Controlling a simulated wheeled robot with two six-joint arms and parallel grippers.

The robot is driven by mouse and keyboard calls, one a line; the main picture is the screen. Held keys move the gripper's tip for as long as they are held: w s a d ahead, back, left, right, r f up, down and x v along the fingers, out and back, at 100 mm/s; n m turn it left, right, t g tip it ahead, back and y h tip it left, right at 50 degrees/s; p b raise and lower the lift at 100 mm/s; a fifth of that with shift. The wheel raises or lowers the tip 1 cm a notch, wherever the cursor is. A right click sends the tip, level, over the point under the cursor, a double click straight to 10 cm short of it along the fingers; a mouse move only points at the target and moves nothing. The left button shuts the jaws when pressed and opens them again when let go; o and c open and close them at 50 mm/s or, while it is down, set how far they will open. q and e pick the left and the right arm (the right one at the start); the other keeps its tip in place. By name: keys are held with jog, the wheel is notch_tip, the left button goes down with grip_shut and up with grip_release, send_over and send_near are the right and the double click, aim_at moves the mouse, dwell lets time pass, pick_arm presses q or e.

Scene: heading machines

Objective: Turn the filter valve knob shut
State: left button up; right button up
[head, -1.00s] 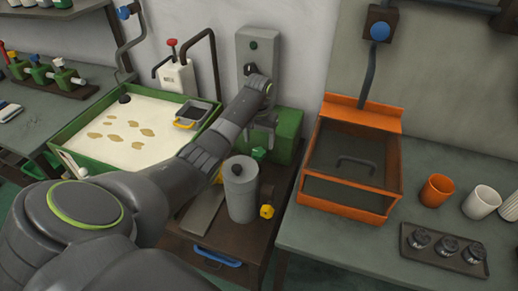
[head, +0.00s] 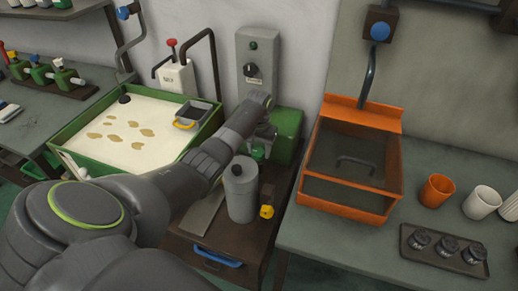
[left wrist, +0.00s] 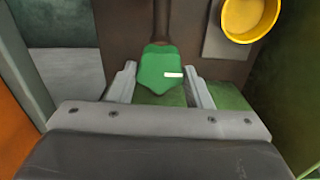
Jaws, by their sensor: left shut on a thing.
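A green knob (left wrist: 160,68) with a short white mark sits between my left gripper's fingers (left wrist: 160,90) in the left wrist view, at the end of a dark stem. In the head view the green knob (head: 258,153) shows low on the front of the green machine block (head: 288,125), just under my left gripper (head: 263,140). The gripper is shut on this knob. The wrist and hand hide part of the machine in the head view. No label shows that names it as the filter valve. My right gripper is not in view.
A grey wall box (head: 257,60) with a dial is behind. An orange-framed box (head: 350,165) stands right. A yellow round part (left wrist: 250,17) is close by in the wrist view.

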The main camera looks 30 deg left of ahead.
pick_arm(q)
jog(key=shift+r+m, duration=0.1)
jog(key=shift+m, duration=0.2)
jog(key=shift+c, duration=0.2)
jog(key=shift+m+p, duration=0.5)
jog(key=shift+p, duration=0.15)
jog(key=shift+d+r+m+p, duration=0.1)
jog(key=shift+m+p, duration=0.65)
jog(key=shift+m, duration=0.45)
jog(key=m+p, duration=0.2)
jog(key=m, duration=0.3)
jog(key=shift+d, duration=0.1)
jog(key=m+p, duration=0.1)
jog(key=m, duration=0.3)
jog(key=shift+m, duration=0.4)
jog(key=shift+s+d+m, duration=0.1)
jog(key=shift+s+m, duration=0.05)
jog(key=shift+m, duration=1.85)
jog(key=o, duration=1)
